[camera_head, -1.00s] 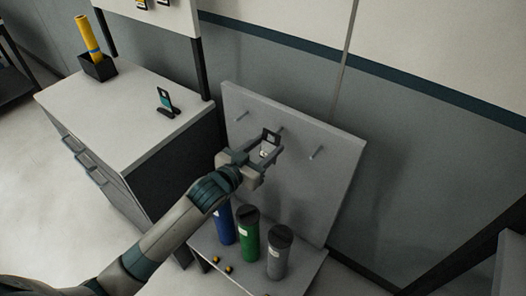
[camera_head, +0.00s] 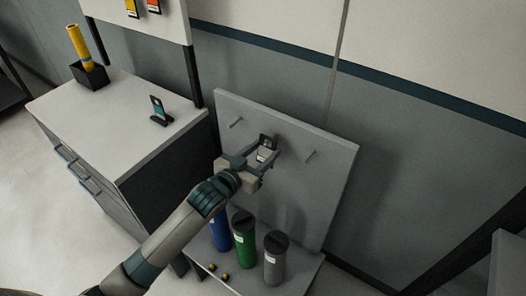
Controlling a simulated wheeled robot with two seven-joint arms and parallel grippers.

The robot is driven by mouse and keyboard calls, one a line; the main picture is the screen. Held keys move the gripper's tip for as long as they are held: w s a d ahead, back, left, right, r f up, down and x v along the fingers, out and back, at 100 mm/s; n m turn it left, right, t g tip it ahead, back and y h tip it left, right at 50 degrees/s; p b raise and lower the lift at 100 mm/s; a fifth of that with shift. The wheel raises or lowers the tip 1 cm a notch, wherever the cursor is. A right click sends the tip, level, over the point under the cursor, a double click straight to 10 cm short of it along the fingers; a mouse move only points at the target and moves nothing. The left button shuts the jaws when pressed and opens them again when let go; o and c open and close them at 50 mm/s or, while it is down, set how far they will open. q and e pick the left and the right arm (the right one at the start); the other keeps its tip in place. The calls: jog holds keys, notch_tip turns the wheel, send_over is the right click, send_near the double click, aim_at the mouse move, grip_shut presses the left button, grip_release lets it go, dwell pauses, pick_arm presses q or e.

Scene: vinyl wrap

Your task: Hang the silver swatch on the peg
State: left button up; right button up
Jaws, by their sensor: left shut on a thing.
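The silver swatch (camera_head: 262,155), a small card with a dark top, is held between the fingers of my left gripper (camera_head: 264,160), which is shut on it. It stands in front of the grey pegboard (camera_head: 330,190). A left peg (camera_head: 236,123) and a right peg (camera_head: 310,155) show on the board. The middle peg is hidden at the swatch's dark top. I cannot tell whether the peg passes through the swatch's hole or whether they touch. My right gripper is not in view.
Blue (camera_head: 220,232), green (camera_head: 244,238) and grey (camera_head: 275,260) rolls stand on a low shelf below the board. A cabinet (camera_head: 110,120) at left carries a small stand with a teal card (camera_head: 158,109) and a black box (camera_head: 90,76) with a yellow roll.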

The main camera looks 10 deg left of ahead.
pick_arm(q)
jog(key=o, duration=1.1)
jog(key=shift+s, duration=0.15)
jog(key=shift+s+a, duration=0.25)
jog(key=shift+s, duration=0.25)
jog(key=b+v, duration=0.4)
jog(key=v, duration=1.2)
jog(key=shift+r, duration=0.1)
